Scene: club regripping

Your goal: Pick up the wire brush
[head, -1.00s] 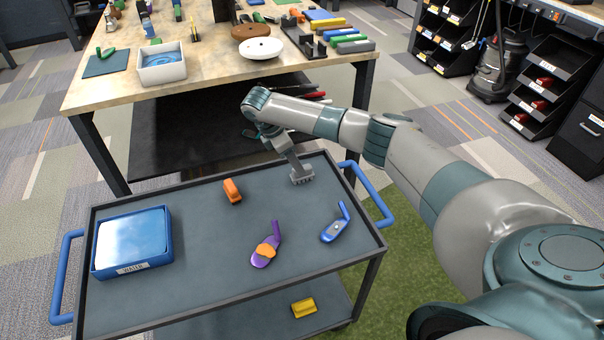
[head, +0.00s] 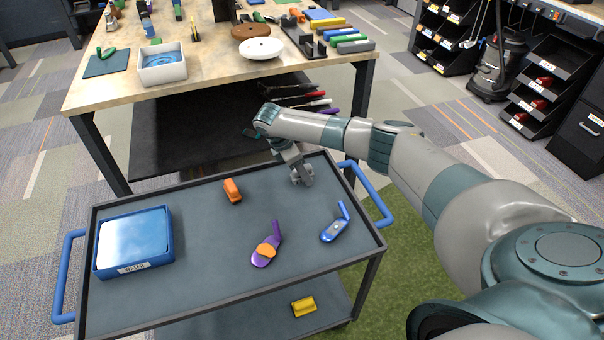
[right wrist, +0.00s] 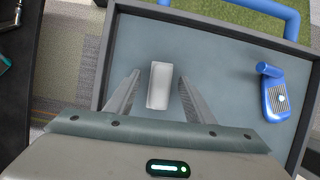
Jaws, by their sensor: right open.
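A small pale grey block (right wrist: 159,85), seen from above with no bristles visible, lies on the dark grey cart top; it appears to be the wire brush. In the right wrist view my right gripper (right wrist: 155,82) is open, with one finger on each side of the block and a gap on both sides. In the head view the right gripper (head: 301,178) points down near the back right corner of the cart (head: 190,279) and largely hides the block. My left gripper is out of view.
A blue-headed club (head: 335,230) lies right of the gripper, also in the right wrist view (right wrist: 277,100). A purple club head (head: 262,258) with an orange piece, an orange block (head: 232,190) and a blue water tray (head: 168,240) share the cart. The workbench (head: 100,98) stands behind.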

